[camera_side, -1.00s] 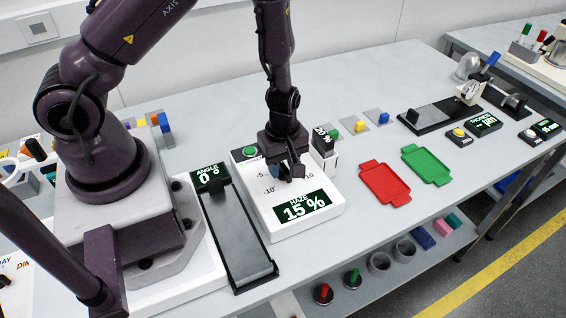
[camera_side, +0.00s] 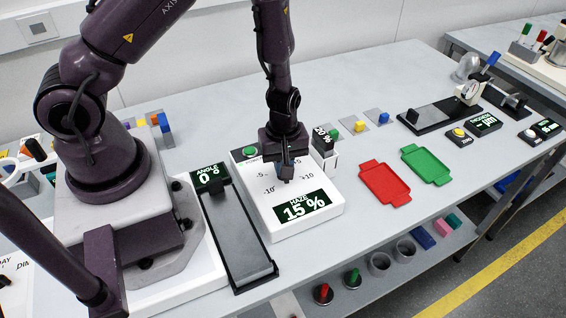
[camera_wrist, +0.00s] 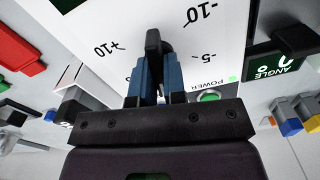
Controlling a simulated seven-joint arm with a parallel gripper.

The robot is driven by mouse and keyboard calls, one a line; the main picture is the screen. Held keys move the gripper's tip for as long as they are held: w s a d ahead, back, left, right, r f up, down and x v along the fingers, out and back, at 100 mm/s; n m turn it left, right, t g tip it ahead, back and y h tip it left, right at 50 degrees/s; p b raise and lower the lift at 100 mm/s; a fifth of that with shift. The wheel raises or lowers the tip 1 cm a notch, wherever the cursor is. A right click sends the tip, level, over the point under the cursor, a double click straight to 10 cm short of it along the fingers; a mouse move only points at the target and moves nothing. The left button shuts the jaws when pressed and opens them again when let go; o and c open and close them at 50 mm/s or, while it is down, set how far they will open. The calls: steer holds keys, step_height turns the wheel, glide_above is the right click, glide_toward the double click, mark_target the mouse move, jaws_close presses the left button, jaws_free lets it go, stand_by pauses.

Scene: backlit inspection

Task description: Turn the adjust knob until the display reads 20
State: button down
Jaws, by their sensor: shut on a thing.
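The white haze instrument box (camera_side: 262,216) sits beside my base, and its display (camera_side: 301,206) reads HAZE 15 %. The black adjust knob (camera_wrist: 153,42) stands on the box's dial face, with marks for -10, -5 and +10 around it in the wrist view. My gripper (camera_side: 286,176) is over the dial, pointing down. In the wrist view its blue fingers (camera_wrist: 154,75) are shut on the knob, one on each side. In the side view the gripper mostly hides the knob.
A green POWER button (camera_side: 250,151) is on the box. An ANGLE display (camera_side: 208,175) reading 0° and a dark slide (camera_side: 245,240) stand left of it. A black-topped block labelled 20 % (camera_side: 323,142) stands close behind right. Red (camera_side: 384,184) and green (camera_side: 427,164) trays lie further right.

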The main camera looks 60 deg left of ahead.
steer(key=m, duration=0.4)
steer(key=shift+m, duration=0.3)
steer(key=m, duration=0.4)
steer(key=shift+w+m, duration=0.1)
steer(key=shift+m, duration=0.2)
steer(key=c, duration=1.2)
jaws_free()
steer(key=shift+r, duration=0.1)
step_height(320, 180, up, 13)
steer(key=shift+f, duration=0.1)
steer(key=shift+m, duration=0.3)
